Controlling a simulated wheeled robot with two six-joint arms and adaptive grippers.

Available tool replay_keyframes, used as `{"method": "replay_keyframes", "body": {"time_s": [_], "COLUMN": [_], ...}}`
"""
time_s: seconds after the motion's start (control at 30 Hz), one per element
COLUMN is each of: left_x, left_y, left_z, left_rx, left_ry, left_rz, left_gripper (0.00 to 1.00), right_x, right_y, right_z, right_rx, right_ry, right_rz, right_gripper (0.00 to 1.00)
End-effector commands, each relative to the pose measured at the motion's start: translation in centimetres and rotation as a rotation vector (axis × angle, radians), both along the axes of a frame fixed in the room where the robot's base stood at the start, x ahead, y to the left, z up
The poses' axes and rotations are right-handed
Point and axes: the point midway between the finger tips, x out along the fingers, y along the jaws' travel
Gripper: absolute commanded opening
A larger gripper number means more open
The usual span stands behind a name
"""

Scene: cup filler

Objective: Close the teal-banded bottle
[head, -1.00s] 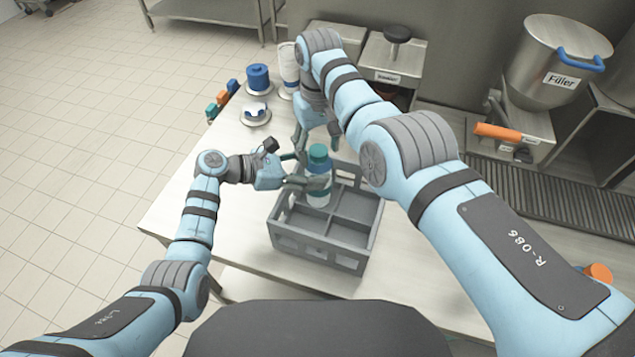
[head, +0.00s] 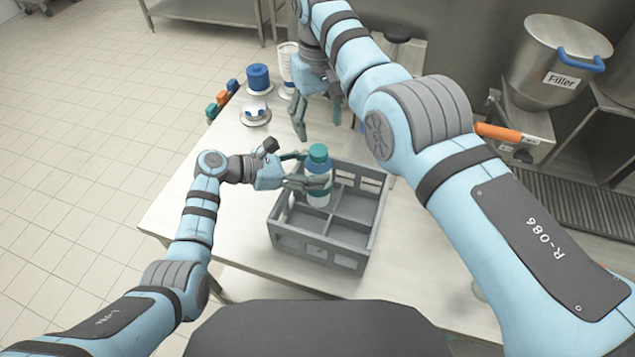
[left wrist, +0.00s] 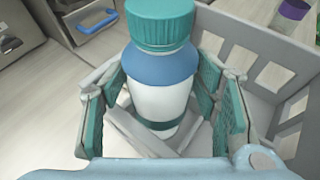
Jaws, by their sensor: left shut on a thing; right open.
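The teal-banded bottle (head: 318,196) is white with a blue shoulder and stands upright at the back left of the grey crate (head: 318,250). A teal cap (head: 318,152) sits on its top and looks level; I cannot tell how tight it is. In the left wrist view, the bottle (left wrist: 160,100) is between the finger pads, with the cap (left wrist: 160,28) above them. My left gripper (head: 308,173) is shut on the bottle's body. The bottle's base is hidden. My right gripper (head: 318,122) is open and empty, behind and above the cap, apart from it.
A blue item (head: 258,78) and a smaller blue-and-white item (head: 255,110) stand on round bases at the back left. Small coloured blocks (head: 220,97) line the table's left edge. The filler pot (head: 553,62) is at the back right. The crate's front compartments look empty.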

Motion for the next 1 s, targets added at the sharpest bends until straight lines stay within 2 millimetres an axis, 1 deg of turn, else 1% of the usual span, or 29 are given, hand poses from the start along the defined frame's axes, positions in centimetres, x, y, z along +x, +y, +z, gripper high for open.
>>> {"method": "replay_keyframes", "body": {"time_s": [0.07, 0.1, 0.23, 0.53, 0.67, 0.77, 1.0], "left_x": [0.0, 0.0, 0.0, 0.0, -0.2, -0.6, -2.2], "left_y": [0.0, 0.0, 0.0, 0.0, 0.7, 2.1, 6.9], "left_z": [0.0, 0.0, 0.0, 0.0, 0.3, 0.8, 2.8], "left_rx": [-0.001, -0.001, 0.0, 0.0, 0.001, 0.003, 0.005], "left_ry": [-0.002, -0.001, -0.001, 0.0, -0.002, -0.001, -0.002], "left_rz": [0.001, 0.0, 0.0, 0.0, 0.001, 0.002, 0.002], "left_gripper": [0.0, 0.59, 0.79, 0.79, 0.79, 0.79, 0.79], "right_x": [0.0, 0.0, 0.0, 0.0, 0.0, 0.0, 0.0], "right_y": [0.0, 0.0, 0.0, 0.0, 0.0, 0.0, 0.0], "right_z": [0.0, 0.0, 0.0, 0.0, -0.1, 0.0, 0.0], "right_rx": [0.0, 0.0, 0.0, 0.0, 0.0, 0.0, 0.0], "right_ry": [0.0, 0.0, 0.0, 0.0, 0.0, 0.0, 0.0], "right_rz": [0.0, 0.0, 0.0, 0.0, 0.0, 0.0, 0.0], "right_gripper": [0.56, 0.56, 0.56, 0.56, 0.56, 0.56, 0.56]}}
